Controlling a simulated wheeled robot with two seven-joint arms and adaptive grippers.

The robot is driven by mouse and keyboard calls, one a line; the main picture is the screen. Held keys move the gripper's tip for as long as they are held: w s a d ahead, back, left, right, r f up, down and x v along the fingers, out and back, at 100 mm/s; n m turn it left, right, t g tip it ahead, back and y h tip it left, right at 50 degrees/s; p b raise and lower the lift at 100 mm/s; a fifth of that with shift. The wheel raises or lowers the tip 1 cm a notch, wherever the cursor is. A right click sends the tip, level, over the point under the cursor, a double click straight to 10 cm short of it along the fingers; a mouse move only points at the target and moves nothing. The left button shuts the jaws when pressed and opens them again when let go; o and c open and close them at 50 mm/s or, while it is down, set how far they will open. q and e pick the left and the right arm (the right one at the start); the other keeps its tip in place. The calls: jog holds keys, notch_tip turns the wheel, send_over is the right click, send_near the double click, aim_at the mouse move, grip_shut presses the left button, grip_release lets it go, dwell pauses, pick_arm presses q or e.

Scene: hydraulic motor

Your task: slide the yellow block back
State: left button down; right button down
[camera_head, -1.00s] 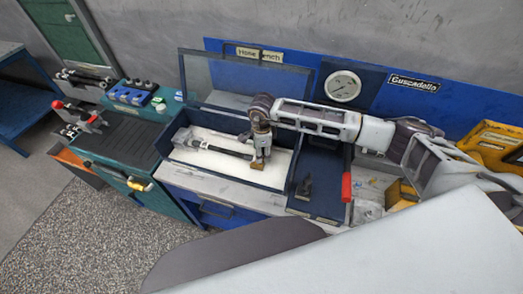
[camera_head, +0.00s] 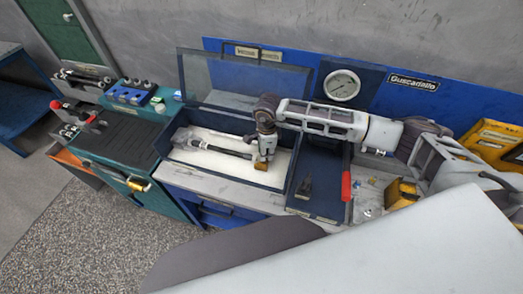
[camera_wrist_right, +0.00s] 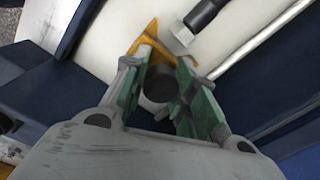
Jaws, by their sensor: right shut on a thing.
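The yellow block (camera_head: 260,166) is at the right end of the white bed inside the blue open-lidded box. In the right wrist view the yellow block (camera_wrist_right: 146,42) shows at and beyond my fingertips, partly hidden by them. My right gripper (camera_head: 264,156) points down over the bed and is shut on the yellow block. In the wrist view its green-sided fingers (camera_wrist_right: 172,66) reach to the block, with a dark round part between them. My left gripper is not in view.
A dark rod with a grey end (camera_head: 228,151) lies along the bed, left of my right gripper. The box's clear lid (camera_head: 230,80) stands open behind. A dark tray (camera_head: 322,180) and a red handle (camera_head: 346,186) are to the right.

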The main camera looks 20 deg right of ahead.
jog(key=shift+s+d, duration=0.4)
jog(key=shift+d, duration=0.2)
jog(key=shift+s+d, duration=0.35)
jog(key=shift+d, duration=0.2)
jog(key=c, duration=1.1)
grip_release()
notch_tip(320, 180, up, 12)
jog(key=shift+s, duration=0.25)
